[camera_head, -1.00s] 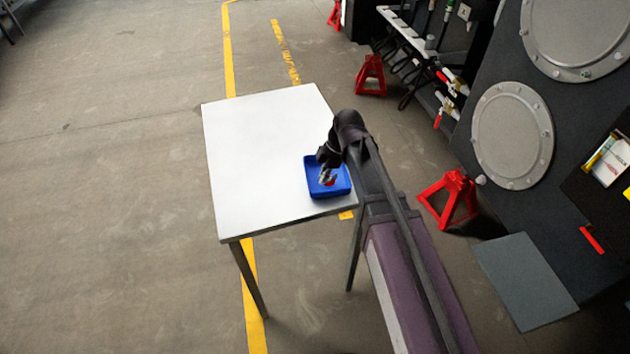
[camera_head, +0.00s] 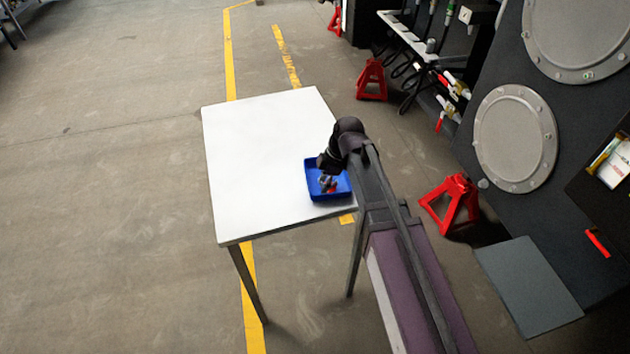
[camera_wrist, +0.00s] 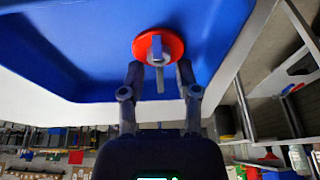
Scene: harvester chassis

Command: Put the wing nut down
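The wing nut, a red disc with a grey wing (camera_wrist: 157,48), is in front of the blue tray floor in the wrist view. It shows as a small red and grey spot (camera_head: 328,184) inside the blue tray (camera_head: 343,193) in the head view. The tray also fills the upper wrist view (camera_wrist: 80,40). My gripper (camera_wrist: 159,68) is at the nut, with its two fingers apart on either side of the grey part. A gap shows on both sides, so it looks open. Whether the nut rests fully on the tray floor is hard to tell.
The tray stands near the right front edge of a white table (camera_head: 255,160), which is otherwise bare. Red stands (camera_head: 452,200) and a dark chassis panel with round covers (camera_head: 515,138) are to the right. Open floor lies to the left.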

